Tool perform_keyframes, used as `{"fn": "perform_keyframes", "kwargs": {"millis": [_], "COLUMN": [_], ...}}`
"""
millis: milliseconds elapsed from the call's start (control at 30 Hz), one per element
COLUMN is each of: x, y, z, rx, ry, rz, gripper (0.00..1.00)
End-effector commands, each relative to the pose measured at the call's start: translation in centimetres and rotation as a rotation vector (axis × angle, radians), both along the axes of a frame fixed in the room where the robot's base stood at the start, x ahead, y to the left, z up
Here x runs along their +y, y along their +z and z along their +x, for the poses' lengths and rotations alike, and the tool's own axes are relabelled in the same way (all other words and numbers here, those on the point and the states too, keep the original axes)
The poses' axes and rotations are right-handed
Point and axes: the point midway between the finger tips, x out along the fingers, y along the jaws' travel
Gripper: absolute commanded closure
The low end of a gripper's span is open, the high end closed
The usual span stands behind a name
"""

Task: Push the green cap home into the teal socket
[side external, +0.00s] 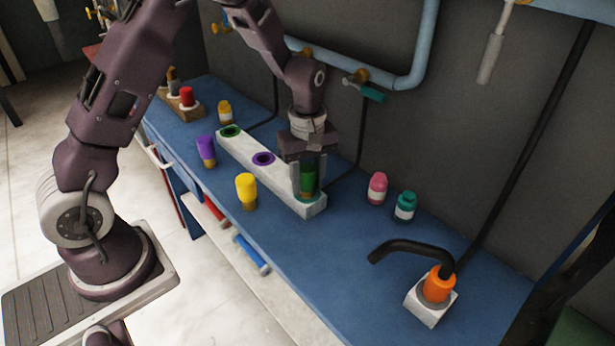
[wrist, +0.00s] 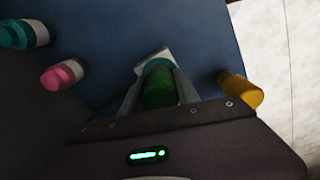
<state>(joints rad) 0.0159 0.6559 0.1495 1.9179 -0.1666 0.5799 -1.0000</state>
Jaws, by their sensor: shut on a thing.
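The green cap (side external: 308,178) stands upright at the near right end of a long white block, over the teal socket (side external: 312,199). Only a little of the socket's teal rim shows around the cap's base. My gripper (side external: 307,182) points down and is shut on the cap, one finger on each side. In the wrist view the green cap (wrist: 159,87) fills the space between the fingers, with the block's white end (wrist: 152,56) beyond it. How deep the cap sits in the socket I cannot tell.
The white block (side external: 245,153) also has purple (side external: 263,159) and green (side external: 230,131) sockets. Yellow (side external: 246,190) and purple (side external: 206,150) caps stand in front. Pink (side external: 377,188) and teal (side external: 405,206) caps stand to the right. An orange cap (side external: 438,285) sits in a separate block beside a black bent pipe (side external: 412,246).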

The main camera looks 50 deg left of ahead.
Motion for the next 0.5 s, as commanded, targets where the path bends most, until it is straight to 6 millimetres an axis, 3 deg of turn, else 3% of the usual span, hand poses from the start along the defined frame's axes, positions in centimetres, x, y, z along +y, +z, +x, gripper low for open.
{"fn": "perform_keyframes", "kwargs": {"millis": [467,500], "x": [0.0,0.0], "y": [-1.2,-1.2], "z": [0.0,0.0], "rx": [0.000,0.000], "ry": [0.001,0.001], "rz": [-0.001,-0.001], "gripper": [1.00,0.59]}}
